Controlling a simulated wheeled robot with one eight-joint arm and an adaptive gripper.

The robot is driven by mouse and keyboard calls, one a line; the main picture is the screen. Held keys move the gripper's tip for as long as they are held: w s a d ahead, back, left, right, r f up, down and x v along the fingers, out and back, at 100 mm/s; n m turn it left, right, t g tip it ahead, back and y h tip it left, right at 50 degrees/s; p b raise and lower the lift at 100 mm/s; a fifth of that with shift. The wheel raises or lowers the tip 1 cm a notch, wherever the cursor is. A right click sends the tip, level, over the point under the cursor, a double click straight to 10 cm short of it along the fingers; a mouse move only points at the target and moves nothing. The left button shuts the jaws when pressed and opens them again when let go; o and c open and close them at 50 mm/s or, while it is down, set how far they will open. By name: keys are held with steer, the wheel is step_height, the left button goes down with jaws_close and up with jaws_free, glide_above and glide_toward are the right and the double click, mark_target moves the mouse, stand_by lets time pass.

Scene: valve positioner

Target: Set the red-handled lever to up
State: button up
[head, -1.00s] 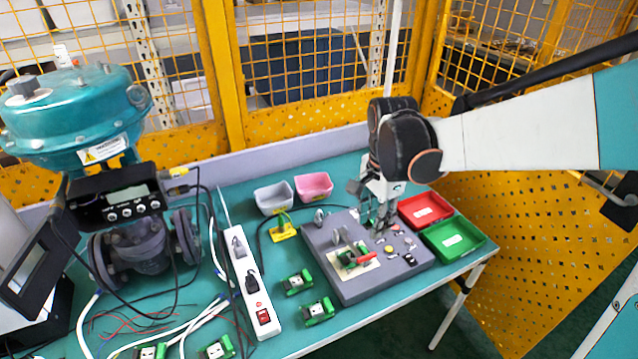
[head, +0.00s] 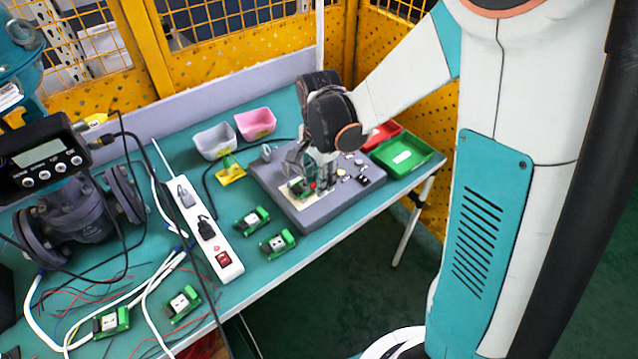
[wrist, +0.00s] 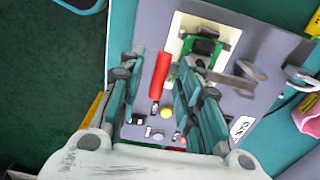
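The red-handled lever (wrist: 159,76) shows in the wrist view as a red bar beside a green and black block (wrist: 205,46) on a cream plate (wrist: 183,24). My gripper (wrist: 160,58) is open, with one finger on each side of the red handle and a visible gap on both sides. In the head view my gripper (head: 310,180) is low over the grey panel (head: 350,205) and hides most of the lever. I cannot tell the lever's exact setting.
The panel also carries a grey metal lever (wrist: 238,82), a yellow button (wrist: 165,111) and small switches. Grey (head: 214,141) and pink (head: 255,124) bins stand behind, red (head: 382,135) and green (head: 402,154) trays to the right. A power strip (head: 205,230) lies left.

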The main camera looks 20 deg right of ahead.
steer(key=shift+f, duration=0.4)
steer(key=shift+c, duration=0.3)
jaws_close()
steer(key=shift+r, duration=0.15)
